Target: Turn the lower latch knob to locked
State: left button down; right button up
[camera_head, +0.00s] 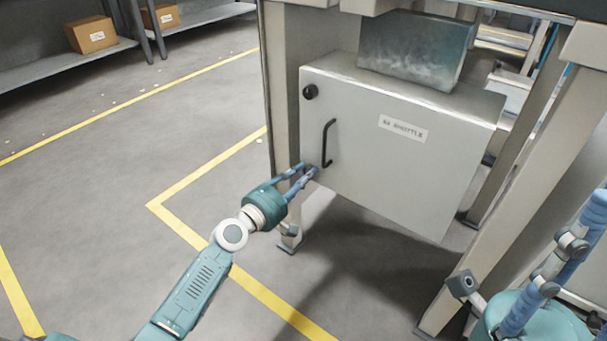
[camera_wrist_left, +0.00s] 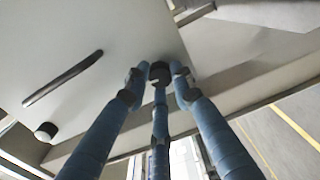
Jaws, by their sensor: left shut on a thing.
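The grey cabinet (camera_head: 400,165) has a black upper knob (camera_head: 310,91), a dark bar handle (camera_head: 328,142) and a lower latch knob low on the door's left side. In the left wrist view the lower latch knob (camera_wrist_left: 159,70) is a dark round piece between my fingertips. My left gripper (camera_head: 308,170) is shut on it, with blue fingers around it. The fingers hide most of the knob in the head view, so I cannot tell which way it points. My right gripper (camera_head: 540,290) is partly in view at the bottom right, away from the cabinet door.
A label (camera_head: 403,129) is on the door. A grey metal box (camera_head: 415,50) sits above the cabinet. Pale frame legs (camera_head: 520,190) stand to the right. Yellow lines (camera_head: 185,230) mark open floor to the left. A shelf (camera_head: 60,70) with cardboard boxes (camera_head: 91,35) stands behind.

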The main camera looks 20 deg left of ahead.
pick_arm(q)
jog(key=shift+a+r+n, duration=0.1)
jog(key=shift+a+n, duration=0.15)
jog(key=shift+n, duration=0.35)
jog(key=c, duration=1.5)
grip_release()
jog(key=shift+o, duration=0.2)
jog(key=shift+s, duration=0.1)
jog(key=v, duration=1.1)
jog(key=shift+s, duration=0.4)
jog(key=shift+a, duration=0.1)
